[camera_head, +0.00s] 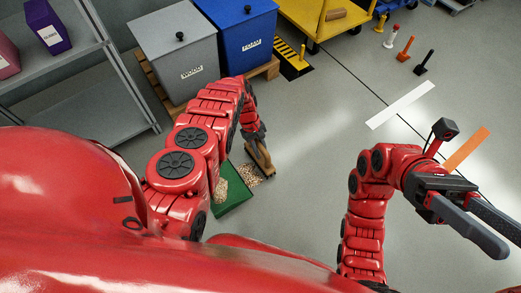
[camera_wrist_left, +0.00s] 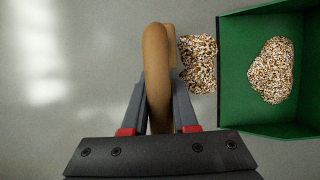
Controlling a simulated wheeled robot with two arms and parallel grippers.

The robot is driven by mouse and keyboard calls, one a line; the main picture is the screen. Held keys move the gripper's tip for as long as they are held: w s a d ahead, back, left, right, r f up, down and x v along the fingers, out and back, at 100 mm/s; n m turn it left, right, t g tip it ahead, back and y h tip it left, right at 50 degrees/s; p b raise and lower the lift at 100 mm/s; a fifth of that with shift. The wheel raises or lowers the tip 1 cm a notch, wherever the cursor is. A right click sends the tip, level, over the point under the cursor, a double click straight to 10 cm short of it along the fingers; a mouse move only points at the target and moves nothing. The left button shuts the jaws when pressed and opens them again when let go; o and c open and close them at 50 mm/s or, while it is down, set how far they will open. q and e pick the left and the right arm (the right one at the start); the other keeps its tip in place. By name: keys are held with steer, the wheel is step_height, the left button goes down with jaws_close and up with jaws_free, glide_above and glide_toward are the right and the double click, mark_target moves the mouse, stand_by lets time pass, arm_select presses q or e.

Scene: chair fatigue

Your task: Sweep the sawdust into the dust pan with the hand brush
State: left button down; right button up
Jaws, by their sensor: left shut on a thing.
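My left gripper (camera_head: 257,139) is shut on the wooden hand brush (camera_head: 265,160), low over the floor. In the left wrist view the brush's brown body (camera_wrist_left: 156,70) stands between the fingers (camera_wrist_left: 158,112); its bristles are hidden. The green dust pan (camera_head: 238,198) lies on the floor beside it, and in the left wrist view the pan (camera_wrist_left: 232,100) is right of the brush. One sawdust pile (camera_wrist_left: 271,70) is inside the pan. Another sawdust patch (camera_wrist_left: 198,62) lies on the floor between brush and pan, close to the pan's edge. My right gripper (camera_head: 508,243) is open and empty.
A grey wood bin (camera_head: 180,60) and a blue foam bin (camera_head: 246,40) stand on a pallet behind the arm. A grey shelf (camera_head: 105,98) is at the left. A yellow cart (camera_head: 325,15) and several small posts (camera_head: 405,48) are at the back. The middle floor is clear.

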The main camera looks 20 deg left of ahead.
arm_select(q)
steer(key=shift+f+b, duration=0.4)
steer(key=shift+f, duration=0.15)
steer(key=shift+r, duration=0.1)
steer(key=shift+s+a+r+p, duration=0.1)
steer(key=shift+s+a+p, duration=0.2)
steer(key=shift+p, duration=0.35)
steer(key=shift+s+a+p, duration=0.3)
steer(key=shift+s+p, duration=0.2)
steer(key=shift+p, duration=0.2)
steer(key=shift+s+a+p, duration=0.65)
steer(key=shift+s+p, duration=0.15)
steer(key=shift+p, duration=0.1)
steer(key=shift+s+a, duration=0.2)
steer(key=shift+s, duration=0.1)
steer(key=shift+s+a+f+p, duration=0.1)
steer(key=shift+s+a+p, duration=0.2)
steer(key=shift+s+p, duration=0.25)
steer(key=shift+s+a+f+p, duration=0.1)
steer(key=shift+s+a+p, duration=0.2)
steer(key=shift+s+p, duration=0.2)
steer(key=shift+s+f, duration=0.1)
